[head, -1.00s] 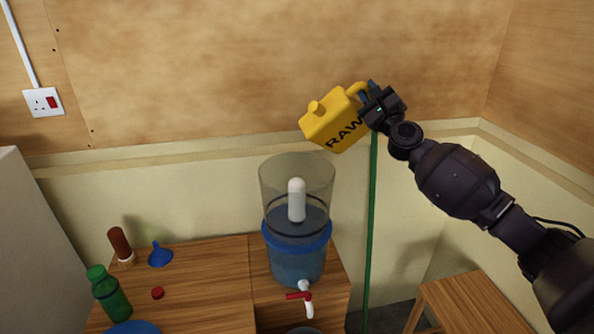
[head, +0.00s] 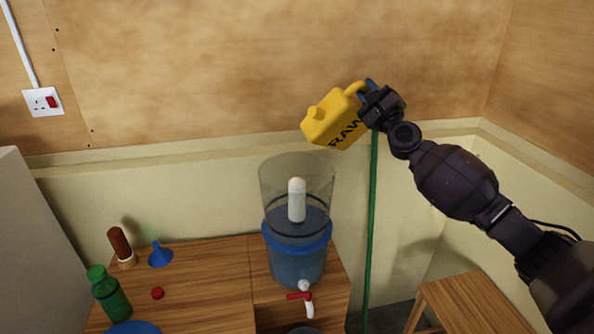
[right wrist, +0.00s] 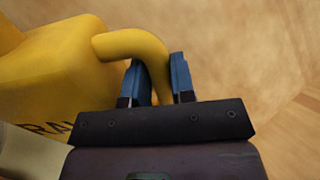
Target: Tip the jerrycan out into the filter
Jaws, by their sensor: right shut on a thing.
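The yellow jerrycan (head: 335,119), marked RAW, is held in the air above the filter, tilted with its spout end toward the left. My right gripper (head: 364,92) is shut on its handle. In the right wrist view, the blue fingers of the gripper (right wrist: 160,80) stand on both sides of the curved handle (right wrist: 140,48) of the jerrycan (right wrist: 55,70). The filter (head: 296,250) stands on the wooden cabinet, with a clear open upper chamber, a white candle (head: 297,200) inside, a blue band and a red-handled tap (head: 303,295). No stream of water shows. My left gripper is not in view.
On the cabinet top (head: 215,285) at the left are a green bottle (head: 110,294), a blue funnel (head: 160,256), a brown-handled brush-like thing (head: 120,245) and a red cap (head: 157,293). A green pole (head: 370,220) stands right of the filter. A wooden stool (head: 470,300) is at lower right.

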